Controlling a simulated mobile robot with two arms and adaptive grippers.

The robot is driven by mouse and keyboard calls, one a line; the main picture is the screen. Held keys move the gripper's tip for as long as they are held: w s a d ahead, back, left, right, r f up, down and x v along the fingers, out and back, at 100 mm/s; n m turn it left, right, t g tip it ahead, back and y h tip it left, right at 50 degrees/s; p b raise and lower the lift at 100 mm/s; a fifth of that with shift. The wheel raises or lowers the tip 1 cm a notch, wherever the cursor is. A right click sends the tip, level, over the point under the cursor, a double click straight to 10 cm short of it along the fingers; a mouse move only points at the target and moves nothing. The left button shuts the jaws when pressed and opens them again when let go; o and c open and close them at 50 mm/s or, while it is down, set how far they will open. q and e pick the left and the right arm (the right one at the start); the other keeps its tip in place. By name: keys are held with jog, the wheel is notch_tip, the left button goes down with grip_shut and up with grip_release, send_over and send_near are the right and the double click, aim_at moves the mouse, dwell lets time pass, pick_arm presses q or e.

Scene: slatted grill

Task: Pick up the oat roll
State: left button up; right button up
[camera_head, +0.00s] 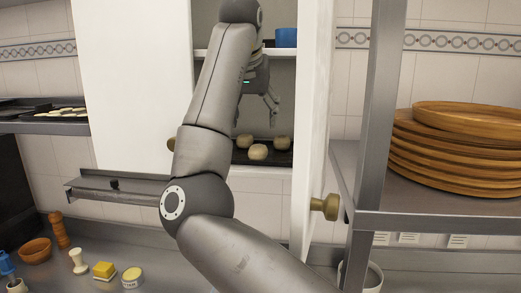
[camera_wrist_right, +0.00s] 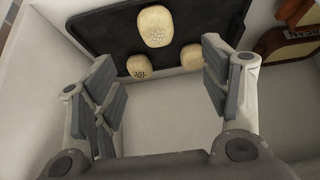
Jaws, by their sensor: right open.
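Three pale round rolls sit on a dark tray (camera_wrist_right: 98,30) inside the open cabinet. In the right wrist view, the largest-looking roll (camera_wrist_right: 154,26) has pale flake-like bits on top, which fits an oat roll. A second roll (camera_wrist_right: 141,66) has dark specks, and a third roll (camera_wrist_right: 190,57) looks mostly plain. In the head view the rolls (camera_head: 258,152) are too small to tell apart. My right gripper (camera_wrist_right: 160,78) is open and empty, its fingers spread with the rolls beyond them. In the head view it (camera_head: 260,106) hangs above the tray. My left gripper is out of view.
Cabinet walls and open doors (camera_head: 316,120) stand close on both sides of my right arm. A shelf with a blue item (camera_head: 286,38) is above. A brown item (camera_wrist_right: 290,42) is right of the tray in the wrist view. Stacked wooden plates (camera_head: 455,150) stand on the right rack.

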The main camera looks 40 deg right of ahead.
aim_at(258, 146)
jog(key=x, duration=0.1)
jog(key=p+x, duration=0.1)
jog(key=x, duration=0.1)
jog(key=shift+s+a+f, duration=0.1)
jog(key=shift+a+f, duration=0.05)
jog(key=shift+f, duration=0.35)
jog(key=p+x, duration=0.1)
jog(key=x, duration=0.1)
jog(key=p+x, duration=0.2)
jog(key=x, duration=0.1)
jog(key=shift+d+r, duration=0.15)
jog(key=shift+d, duration=0.1)
jog(key=shift+d+f, duration=0.1)
jog(key=shift+f, duration=0.3)
jog(key=c, duration=1.1)
jog(key=shift+r, duration=0.2)
